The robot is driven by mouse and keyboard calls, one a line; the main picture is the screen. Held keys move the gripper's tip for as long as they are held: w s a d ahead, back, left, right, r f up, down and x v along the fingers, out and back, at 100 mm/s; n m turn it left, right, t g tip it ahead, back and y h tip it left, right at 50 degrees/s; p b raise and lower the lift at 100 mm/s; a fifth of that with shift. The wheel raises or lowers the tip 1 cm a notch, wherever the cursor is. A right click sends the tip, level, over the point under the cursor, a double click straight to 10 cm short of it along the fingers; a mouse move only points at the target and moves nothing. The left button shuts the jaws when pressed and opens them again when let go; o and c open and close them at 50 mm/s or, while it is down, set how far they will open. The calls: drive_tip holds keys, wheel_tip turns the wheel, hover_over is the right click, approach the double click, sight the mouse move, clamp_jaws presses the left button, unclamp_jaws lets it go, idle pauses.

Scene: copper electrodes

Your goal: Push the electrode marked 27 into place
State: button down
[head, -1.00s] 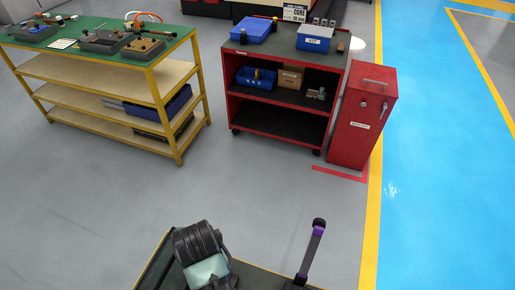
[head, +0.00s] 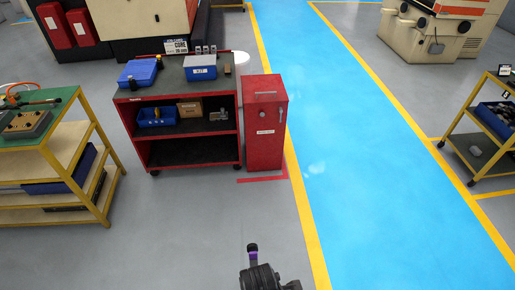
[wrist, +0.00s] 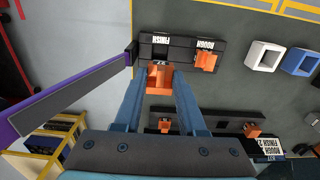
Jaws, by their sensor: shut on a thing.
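In the wrist view my gripper (wrist: 165,78) has its two blue fingers shut on a copper electrode (wrist: 158,82). The electrode is at the dark holder (wrist: 182,42) beside the FINISH label. I cannot tell how deep it sits, and no number 27 is legible. Another copper electrode (wrist: 206,62) stands by the ROUGH label on the same holder. A second dark holder (wrist: 205,116) lies nearer, with a copper electrode (wrist: 253,130) at its right and another partly seen between the fingers. The head view does not show the fingers or the electrodes.
A pale hollow block (wrist: 265,56) and a blue one (wrist: 298,60) stand right of the holders. A purple and dark bar (wrist: 75,95) crosses the left of the wrist view. The head view shows a red cart (head: 180,155), a red cabinet (head: 265,130) and a clear blue lane (head: 350,170).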

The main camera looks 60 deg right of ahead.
drive_tip(key=shift+r, duration=0.1)
drive_tip(key=shift+f+b, duration=1.85)
drive_tip(key=shift+f, duration=1.15)
drive_tip(key=shift+f+b, duration=1.15)
drive_tip(key=shift+f, duration=0.4)
drive_tip(key=shift+c, duration=2)
unclamp_jaws()
wheel_tip(320, 180, up, 13)
drive_tip(key=shift+r+b, duration=0.1)
drive_tip(key=shift+b, duration=0.45)
